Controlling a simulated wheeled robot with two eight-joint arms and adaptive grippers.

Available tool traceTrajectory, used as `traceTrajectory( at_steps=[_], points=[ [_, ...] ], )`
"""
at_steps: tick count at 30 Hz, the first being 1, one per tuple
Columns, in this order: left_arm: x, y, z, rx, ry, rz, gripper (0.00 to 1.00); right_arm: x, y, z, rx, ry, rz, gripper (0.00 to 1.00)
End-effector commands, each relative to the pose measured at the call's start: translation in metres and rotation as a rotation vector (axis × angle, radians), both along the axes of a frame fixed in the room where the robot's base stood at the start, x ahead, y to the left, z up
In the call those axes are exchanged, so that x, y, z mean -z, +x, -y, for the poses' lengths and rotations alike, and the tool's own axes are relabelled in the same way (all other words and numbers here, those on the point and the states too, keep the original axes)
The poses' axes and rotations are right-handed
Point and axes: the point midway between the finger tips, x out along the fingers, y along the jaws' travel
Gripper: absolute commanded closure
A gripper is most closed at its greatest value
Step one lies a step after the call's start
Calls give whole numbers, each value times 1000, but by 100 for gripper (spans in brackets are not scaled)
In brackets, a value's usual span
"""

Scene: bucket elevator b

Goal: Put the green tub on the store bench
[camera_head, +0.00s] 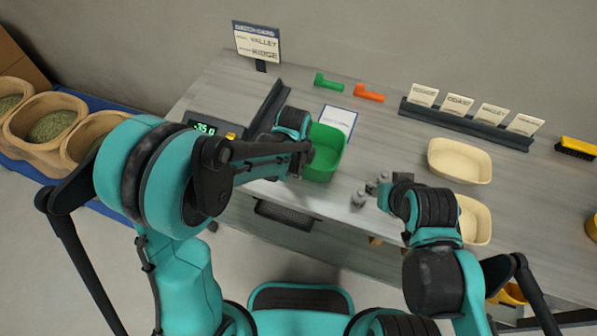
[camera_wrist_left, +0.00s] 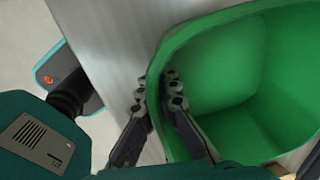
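The green tub (camera_head: 325,152) is at the front of the grey bench (camera_head: 225,85), right of the scale. I cannot tell whether it rests on the bench or is slightly raised. It looks empty where its inside shows in the left wrist view (camera_wrist_left: 220,65). My left gripper (camera_head: 299,160) is at the tub's left rim. In the wrist view its fingers (camera_wrist_left: 156,88) stand close on both sides of the rim, one outside and one inside, and appear shut on it. My right gripper (camera_head: 384,188) is over the bench's front part; its finger opening is unclear. I cannot identify a separate store bench.
A scale (camera_head: 205,128) with a lit display is left of the tub. A small green scoop (camera_head: 328,82), an orange scoop (camera_head: 369,93) and a card rack (camera_head: 465,123) are behind. Cream tubs (camera_head: 460,160) stand at right. Sacks (camera_head: 45,120) are far left.

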Motion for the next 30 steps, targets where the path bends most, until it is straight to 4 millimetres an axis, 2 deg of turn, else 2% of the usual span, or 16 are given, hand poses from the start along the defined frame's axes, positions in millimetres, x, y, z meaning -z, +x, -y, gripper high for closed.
traceTrajectory(
  at_steps=[5, 6, 8, 19, 23, 30],
  points=[
    [5, 0, 0, 0, 0, 0, 100, 5, 0, 0, 0, 0, 0, 60],
    [4, 0, 0, 0, 0, 0, 88, 3, 0, 0, 0, 0, 0, 60],
    [3, 0, 0, 0, 0, 0, 74, 3, 0, 0, 0, 0, 0, 60],
    [-1, 0, 0, 0, 0, 0, 74, -1, 0, 0, 0, 0, 0, 60],
    [-21, -2, -1, 0, 0, 0, 74, -9, 0, 0, 0, 0, 0, 60],
    [-75, -7, -3, 0, 0, 0, 74, -30, 0, 0, 0, 0, 0, 60]
  ],
)
